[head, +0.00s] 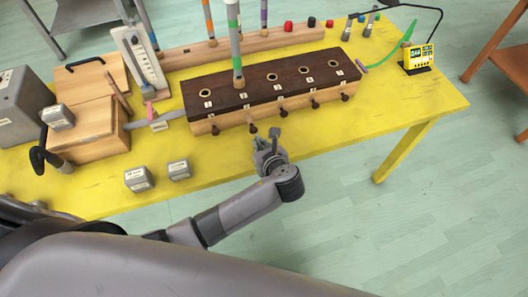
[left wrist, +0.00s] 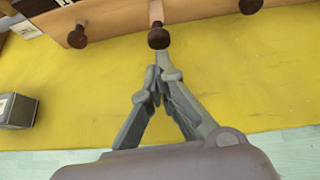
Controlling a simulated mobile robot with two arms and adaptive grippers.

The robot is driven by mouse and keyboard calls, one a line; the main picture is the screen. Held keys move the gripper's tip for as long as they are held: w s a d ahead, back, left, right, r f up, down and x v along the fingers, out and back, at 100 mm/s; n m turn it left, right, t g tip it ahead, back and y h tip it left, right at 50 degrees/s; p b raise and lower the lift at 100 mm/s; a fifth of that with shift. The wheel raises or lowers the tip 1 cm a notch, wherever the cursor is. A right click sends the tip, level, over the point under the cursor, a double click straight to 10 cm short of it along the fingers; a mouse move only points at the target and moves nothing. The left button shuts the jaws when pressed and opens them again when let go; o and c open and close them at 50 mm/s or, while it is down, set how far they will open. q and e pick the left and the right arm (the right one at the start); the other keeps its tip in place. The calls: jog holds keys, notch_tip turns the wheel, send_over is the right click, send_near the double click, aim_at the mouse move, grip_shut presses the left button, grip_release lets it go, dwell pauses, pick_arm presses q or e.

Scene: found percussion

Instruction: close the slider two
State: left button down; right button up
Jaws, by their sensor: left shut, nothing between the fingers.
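A long wooden box (head: 231,119) with a dark top stands on the yellow table, with several dark round slider knobs along its front. The second knob from the left (head: 252,128) stands out from the front. In the left wrist view this knob (left wrist: 158,38) sits on a pale wooden shaft, farther out than the knob to its left (left wrist: 77,38). My left gripper (head: 267,139) is shut and empty, just in front of the second knob. Its fingertips (left wrist: 163,72) point at the knob; I cannot tell whether they touch it. My right gripper is not in view.
Two small grey blocks (head: 138,179) (head: 179,170) lie on the table left of my gripper. Wooden boxes (head: 95,125) stand farther left. A mallet-like stick (head: 236,45) stands upright in the dark top. A yellow device (head: 418,57) is at the right. The table front (head: 330,130) is clear.

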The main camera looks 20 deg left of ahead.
aim_at(253, 131)
pick_arm(q)
jog(key=shift+w+a, duration=0.35)
jog(key=shift+w, duration=0.1)
jog(key=w+a+p, duration=0.1)
jog(key=w+a, duration=0.1)
jog(key=shift+w+r+p, duration=0.15)
jog(key=shift+w+p, duration=0.2)
jog(key=shift+w, duration=0.2)
jog(key=shift+a, duration=0.1)
